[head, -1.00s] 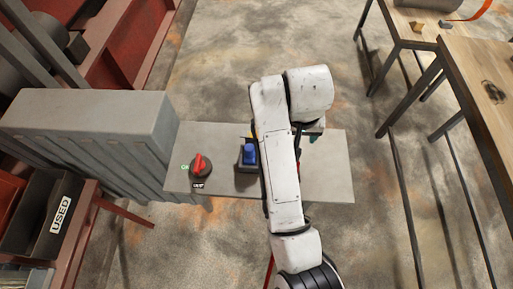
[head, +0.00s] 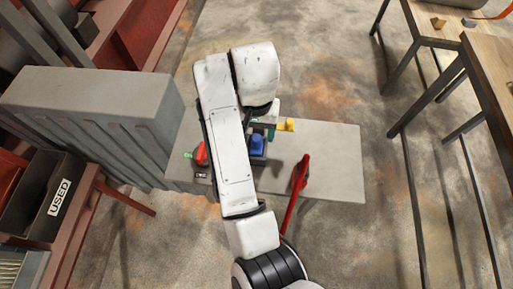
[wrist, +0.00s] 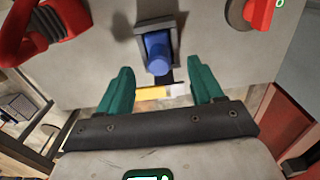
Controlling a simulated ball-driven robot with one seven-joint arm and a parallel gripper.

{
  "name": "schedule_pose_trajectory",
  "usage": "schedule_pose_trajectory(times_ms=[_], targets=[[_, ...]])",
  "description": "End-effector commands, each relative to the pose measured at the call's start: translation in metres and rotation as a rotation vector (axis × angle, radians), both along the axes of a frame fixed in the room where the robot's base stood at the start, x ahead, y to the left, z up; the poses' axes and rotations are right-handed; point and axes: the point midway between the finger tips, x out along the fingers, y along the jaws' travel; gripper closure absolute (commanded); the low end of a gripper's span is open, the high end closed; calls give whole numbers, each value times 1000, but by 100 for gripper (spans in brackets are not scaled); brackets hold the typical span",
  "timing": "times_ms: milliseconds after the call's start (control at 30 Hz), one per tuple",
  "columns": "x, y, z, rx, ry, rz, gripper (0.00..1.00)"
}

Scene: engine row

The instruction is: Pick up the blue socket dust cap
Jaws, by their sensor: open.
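The blue socket dust cap (head: 257,144) sits on a dark grey socket block on the grey panel, partly behind my arm in the head view. In the wrist view the cap (wrist: 157,52) points toward my gripper and lies just beyond the gap between the fingertips. My gripper (wrist: 161,80) is open, with a teal finger on each side and nothing held. In the head view my arm hides most of the gripper; a bit of teal finger shows beside the cap.
A red rotary knob (head: 201,154) is left of the cap, and a red lever (head: 301,175) stands to its right. A yellow bar (wrist: 155,93) with a pale end shows between the fingers. The panel's right part (head: 338,160) is clear.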

Motion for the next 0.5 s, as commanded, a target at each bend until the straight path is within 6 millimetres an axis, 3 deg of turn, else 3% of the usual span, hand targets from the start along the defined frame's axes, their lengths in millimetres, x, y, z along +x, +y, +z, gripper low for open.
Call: schedule_pose_trajectory(times_ms=[500], targets=[[0, -1, -50, 0, 1, 1, 34]])
